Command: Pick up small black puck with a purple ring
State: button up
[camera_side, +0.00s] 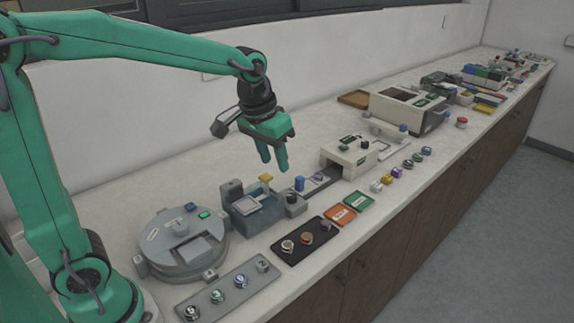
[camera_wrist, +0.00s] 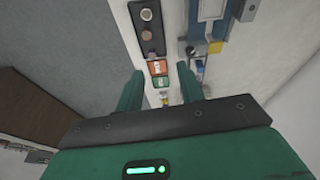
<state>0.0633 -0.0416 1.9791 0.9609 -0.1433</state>
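My gripper (camera_side: 275,165) hangs above the counter with its fingers pointing down, apart and empty. In the wrist view its two fingers (camera_wrist: 160,72) are spread, with the counter far below. Several small round pucks stand on the counter. The black tray (camera_side: 297,252) holds a few, including a dark one (camera_side: 326,226) at its right end; I cannot tell whether its ring is purple. More dark pucks (camera_side: 417,158) stand farther right. No purple ring is clearly readable in either view.
A round grey machine (camera_side: 183,244) and a grey-blue fixture (camera_side: 250,210) stand behind the trays. Orange (camera_side: 339,215) and green (camera_side: 358,202) pads lie right of the black tray. A beige box (camera_side: 349,154) stands farther along. The counter behind my gripper is mostly clear.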

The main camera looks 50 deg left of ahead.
jog(key=w+d+f+g, duration=0.2)
jog(key=w+f, duration=0.5)
jog(key=w, duration=0.2)
send_over(326, 222)
jog(key=shift+n+g, duration=0.4)
notch_tip(326, 222, down, 8)
jog(key=shift+s+r, duration=0.1)
jog(key=shift+f, duration=4.15)
jog(key=c, duration=0.8)
